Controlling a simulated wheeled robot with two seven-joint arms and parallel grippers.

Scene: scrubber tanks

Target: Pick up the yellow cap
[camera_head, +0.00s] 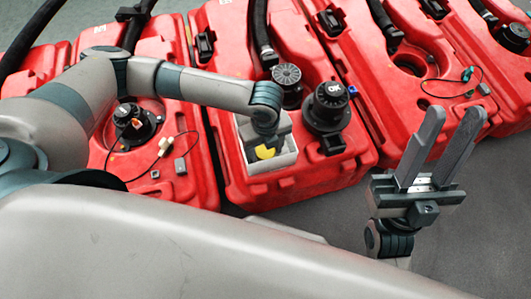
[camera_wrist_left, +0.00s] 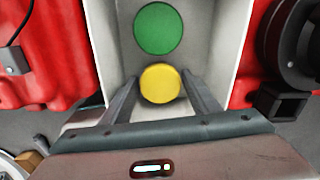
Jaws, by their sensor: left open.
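The yellow cap (camera_head: 265,152) is a round disc in an open white box on a red tank, partly hidden behind my left gripper (camera_head: 268,140). In the left wrist view the yellow cap (camera_wrist_left: 160,83) lies between the two open fingers of my left gripper (camera_wrist_left: 161,80), with a gap to each finger. A green cap (camera_wrist_left: 158,28) lies beyond it in the same box. My right gripper (camera_head: 452,125) is open and empty, raised over the grey floor at the right.
The white box's walls (camera_head: 284,161) stand close around my left gripper. Black caps (camera_head: 328,106) rise just right of the box. Several red tanks (camera_head: 225,30) with black hoses stand in a row. Grey floor (camera_head: 340,215) is clear in front.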

